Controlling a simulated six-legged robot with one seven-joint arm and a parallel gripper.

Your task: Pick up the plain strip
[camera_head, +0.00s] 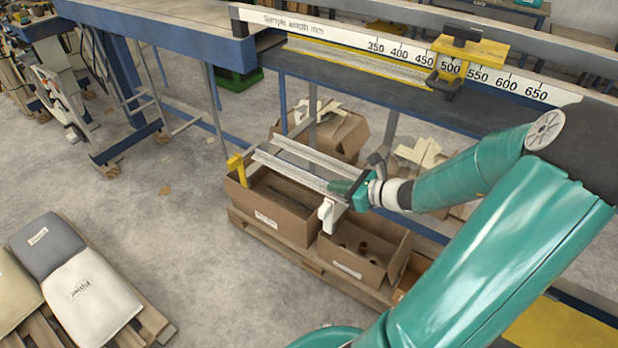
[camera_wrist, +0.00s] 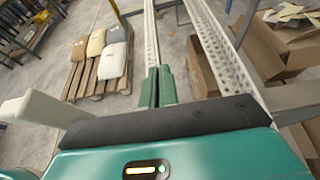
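Two long, pale, narrow pieces lie side by side on the low stand over the boxes, a nearer one (camera_head: 290,172) and a farther one (camera_head: 318,159). In the wrist view, a thin pale piece (camera_wrist: 151,35) runs up to my fingertips, and a wider perforated one (camera_wrist: 213,50) runs along its right. I cannot tell which is the plain strip. My gripper (camera_head: 342,188) is at the right end of the nearer piece. In the wrist view its two green fingers (camera_wrist: 158,86) stand close together; whether they grip the thin piece is not clear.
Open cardboard boxes (camera_head: 258,212) stand on a pallet under the stand, with a yellow upright (camera_head: 237,168) at its left end. A long bench with a ruler (camera_head: 350,37) and a yellow slider (camera_head: 470,50) runs behind. Sacks (camera_head: 88,300) lie on a pallet at left.

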